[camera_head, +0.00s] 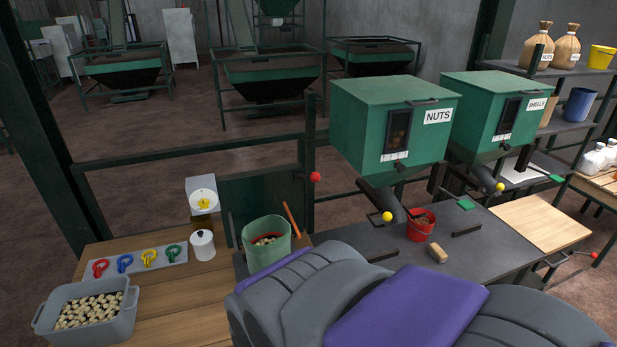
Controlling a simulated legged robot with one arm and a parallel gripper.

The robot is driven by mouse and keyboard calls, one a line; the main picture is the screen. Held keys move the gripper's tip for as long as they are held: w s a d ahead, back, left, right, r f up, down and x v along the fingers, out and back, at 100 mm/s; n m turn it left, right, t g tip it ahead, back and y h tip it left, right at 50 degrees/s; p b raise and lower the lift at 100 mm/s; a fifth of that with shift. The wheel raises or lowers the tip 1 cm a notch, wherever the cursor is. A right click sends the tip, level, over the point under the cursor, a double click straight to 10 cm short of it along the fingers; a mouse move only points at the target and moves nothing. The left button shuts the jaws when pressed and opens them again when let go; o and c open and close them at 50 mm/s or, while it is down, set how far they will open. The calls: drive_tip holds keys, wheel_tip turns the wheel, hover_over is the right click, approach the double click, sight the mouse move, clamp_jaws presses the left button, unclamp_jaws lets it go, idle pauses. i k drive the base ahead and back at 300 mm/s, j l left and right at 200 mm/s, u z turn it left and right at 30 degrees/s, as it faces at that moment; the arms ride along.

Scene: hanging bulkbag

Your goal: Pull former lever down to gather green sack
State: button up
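I cannot tell for sure which of the two is the former lever. My grey and purple body fills the lower middle and covers the sack's lower right. My gripper is not in view.
Left of the sack are a white canister (203,245), a scale (203,197), a strip of coloured clips (138,260) and a grey tub (88,310). Right are a red bucket (421,225), a brush (437,253) and the NUTS hopper (380,125) with a yellow-knobbed lever (387,216).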

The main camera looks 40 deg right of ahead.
sight(314, 176)
drive_tip(key=z, duration=1.15)
